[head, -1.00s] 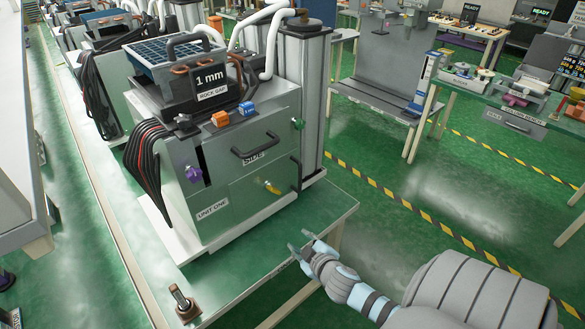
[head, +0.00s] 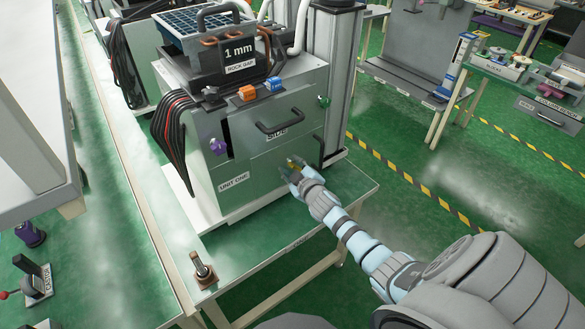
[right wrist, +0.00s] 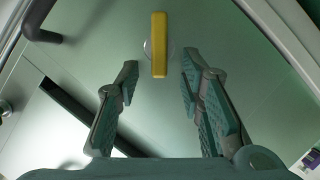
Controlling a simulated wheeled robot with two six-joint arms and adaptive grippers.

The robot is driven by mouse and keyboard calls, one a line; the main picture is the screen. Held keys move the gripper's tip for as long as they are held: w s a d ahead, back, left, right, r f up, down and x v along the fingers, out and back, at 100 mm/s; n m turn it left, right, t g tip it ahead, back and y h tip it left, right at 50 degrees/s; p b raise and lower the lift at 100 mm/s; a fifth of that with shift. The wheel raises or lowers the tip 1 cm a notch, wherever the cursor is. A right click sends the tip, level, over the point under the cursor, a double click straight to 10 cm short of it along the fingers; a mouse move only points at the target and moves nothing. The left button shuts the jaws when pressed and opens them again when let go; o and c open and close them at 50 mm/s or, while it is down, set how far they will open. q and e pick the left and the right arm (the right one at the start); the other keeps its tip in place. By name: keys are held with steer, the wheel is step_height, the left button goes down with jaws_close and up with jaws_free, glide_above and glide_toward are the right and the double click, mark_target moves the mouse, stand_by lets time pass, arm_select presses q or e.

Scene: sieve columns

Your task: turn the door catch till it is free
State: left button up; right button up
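The door catch (right wrist: 159,45) is a yellow bar on a round pale base, on the grey-green door of the unit marked "UNIT ONE" (head: 258,182). In the right wrist view it stands upright in the picture. In the head view only a little of the yellow catch (head: 294,162) shows past my fingers. My right gripper (head: 289,171) is open in front of the door. In the right wrist view its fingers (right wrist: 158,66) stand apart on either side of the catch's lower end, with a gap on both sides. My left gripper is not in view.
A dark door handle (head: 319,150) is right of the catch; a purple knob (head: 218,147) and a green knob (head: 323,101) are on the housing. A bar handle (head: 280,121) sits above. The bench top (head: 255,234) in front holds a small metal post (head: 203,268).

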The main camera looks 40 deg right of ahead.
steer(key=shift+c, duration=0.6)
jaws_close()
steer(key=n+h, duration=0.1)
steer(key=n, duration=0.1)
steer(key=a+f+n+t+h, duration=0.1)
steer(key=n, duration=0.1)
steer(key=shift+f, duration=0.1)
steer(key=n, duration=0.2)
steer(key=f+n+t+h, duration=0.1)
steer(key=n, duration=0.1)
steer(key=shift+a+f+t, duration=0.1)
steer(key=shift+t, duration=0.2)
steer(key=shift+o, duration=0.6)
jaws_free()
